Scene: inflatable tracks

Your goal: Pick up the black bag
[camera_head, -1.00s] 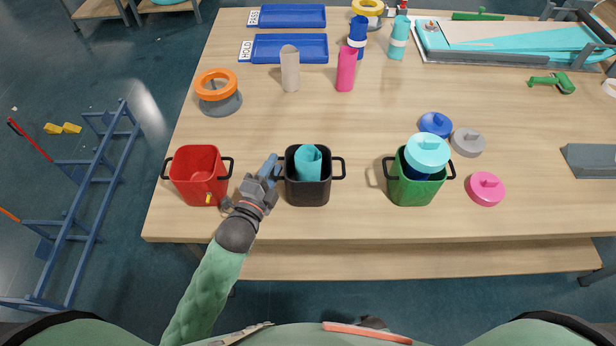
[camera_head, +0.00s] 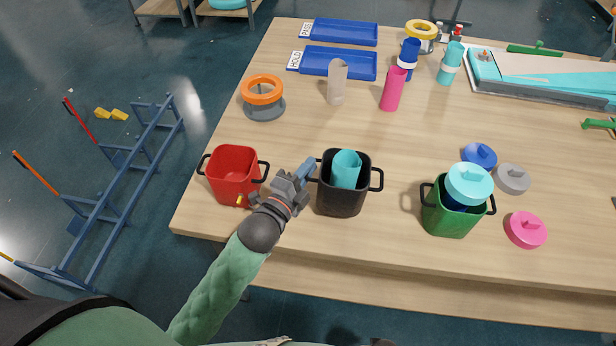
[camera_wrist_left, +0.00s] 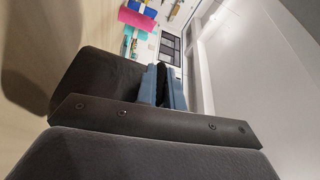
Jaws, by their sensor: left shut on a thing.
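The black bag (camera_head: 341,198) is an open-topped black container with a loop handle on each side, near the table's front edge. A teal cup-like item (camera_head: 346,169) stands inside it. My left gripper (camera_head: 307,172) is at the bag's left side, its blue fingers shut on the left handle. In the left wrist view the blue fingers (camera_wrist_left: 164,86) are close together beside the dark bag wall (camera_wrist_left: 98,82). The handle between them is mostly hidden. I cannot tell whether the bag's base is off the table. My right gripper is not in view.
A red bag (camera_head: 234,178) stands close left of my gripper. A green bag (camera_head: 450,216) with a teal-lidded item stands to the right. Loose lids, including a pink one (camera_head: 525,230), lie beyond it. Cups and blue trays (camera_head: 338,64) are at the back of the table (camera_head: 300,128).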

